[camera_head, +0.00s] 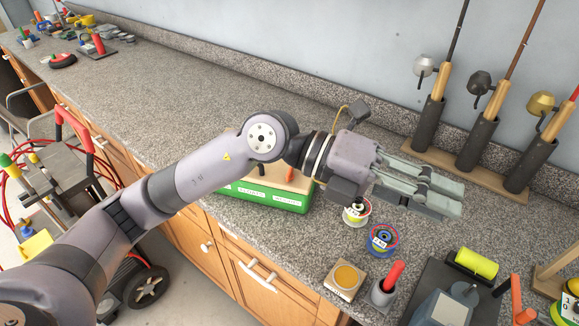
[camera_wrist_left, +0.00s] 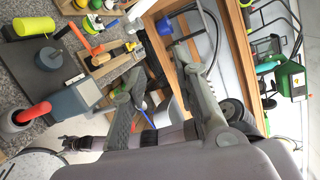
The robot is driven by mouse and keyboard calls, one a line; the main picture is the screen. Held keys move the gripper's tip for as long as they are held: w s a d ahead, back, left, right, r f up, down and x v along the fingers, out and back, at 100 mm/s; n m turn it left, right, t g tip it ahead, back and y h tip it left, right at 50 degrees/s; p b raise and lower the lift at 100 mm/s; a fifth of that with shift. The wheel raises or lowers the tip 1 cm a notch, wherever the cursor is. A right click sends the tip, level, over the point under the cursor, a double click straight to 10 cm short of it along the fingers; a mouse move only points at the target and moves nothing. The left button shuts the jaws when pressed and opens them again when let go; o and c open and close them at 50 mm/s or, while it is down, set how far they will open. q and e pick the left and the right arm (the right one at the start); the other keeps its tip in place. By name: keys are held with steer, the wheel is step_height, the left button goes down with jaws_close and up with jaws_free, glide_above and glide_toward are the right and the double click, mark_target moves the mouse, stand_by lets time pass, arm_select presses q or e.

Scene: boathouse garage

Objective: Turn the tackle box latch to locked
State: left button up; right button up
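The green box (camera_head: 238,187) with a pale wooden top and two white labels on its front stands near the counter's front edge; I take it for the tackle box. An orange piece on top, which may be the latch, shows only in part behind my arm. My left arm crosses above the box and hides much of its top. My left gripper (camera_head: 455,198) is open and empty, reaching past the box to the right, above the counter. In the left wrist view its two fingers stand apart (camera_wrist_left: 158,62). What may be my right gripper (camera_wrist_left: 75,143) shows small and dark there.
A spool (camera_head: 356,212), a blue reel (camera_head: 382,240), a tin on a wooden block (camera_head: 345,279) and a cup with a red handle (camera_head: 384,291) stand right of the box. Fishing rods in holders (camera_head: 479,142) line the wall.

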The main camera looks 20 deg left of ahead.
arm_select(q)
steer(key=w+a+f+t+y, duration=0.1)
steer(key=w+a+f+y, duration=0.2)
steer(key=f+y, duration=0.1)
steer(key=n+t+y, duration=0.4)
steer(key=t+y, duration=0.1)
steer(key=y, duration=0.7)
glide_toward(290, 173)
steer(key=p+x, duration=0.2)
steer(key=x, duration=0.2)
steer(key=w+p+x, duration=0.1)
steer(key=p+x, duration=0.2)
steer(key=shift+w+a+f, duration=0.15)
steer(key=shift+f, duration=0.05)
steer(key=shift+w+f, duration=0.2)
steer(key=shift+f, duration=0.45)
steer(key=shift+c, duration=0.5)
jaws_close()
